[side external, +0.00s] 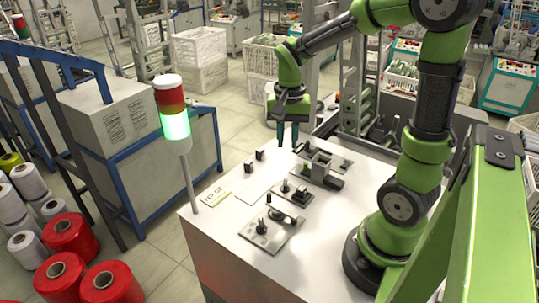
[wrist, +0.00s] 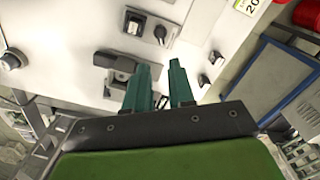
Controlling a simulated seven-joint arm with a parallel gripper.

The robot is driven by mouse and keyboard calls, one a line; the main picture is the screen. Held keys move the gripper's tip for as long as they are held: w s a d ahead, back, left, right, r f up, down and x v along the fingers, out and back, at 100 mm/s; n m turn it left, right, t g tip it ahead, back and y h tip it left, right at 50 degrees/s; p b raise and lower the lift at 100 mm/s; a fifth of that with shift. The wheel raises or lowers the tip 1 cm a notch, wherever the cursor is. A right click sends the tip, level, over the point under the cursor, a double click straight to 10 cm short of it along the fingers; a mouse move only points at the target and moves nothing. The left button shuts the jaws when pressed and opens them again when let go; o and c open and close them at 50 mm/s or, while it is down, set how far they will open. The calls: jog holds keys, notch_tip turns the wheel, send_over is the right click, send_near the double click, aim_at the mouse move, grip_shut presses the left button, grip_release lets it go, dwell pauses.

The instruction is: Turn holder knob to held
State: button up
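Several dark knobs stand on the white worktop, and I cannot tell for sure which is the holder knob. A knob (wrist: 160,32) with a pale pointer sits on a light plate at the top of the wrist view. Another round knob (wrist: 12,58) is at that view's left edge. A dark holder-like block (side external: 320,165) stands on a plate near the worktop's middle; it also shows in the wrist view (wrist: 118,68), just left of my fingers. My gripper (side external: 287,136) hangs above the worktop's far part, fingers down. Its teal fingers (wrist: 160,80) are apart, with nothing between them.
Two small black-faced blocks (wrist: 217,57) (wrist: 203,80) stand right of my fingers in the wrist view. A front plate (side external: 265,236) carries a knob and lever. A printed card (side external: 217,193) lies at the left edge, near the lit signal lamp (side external: 175,125).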

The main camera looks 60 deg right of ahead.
aim_at(285, 182)
notch_tip(285, 182, down, 14)
dwell(0.4)
grip_shut()
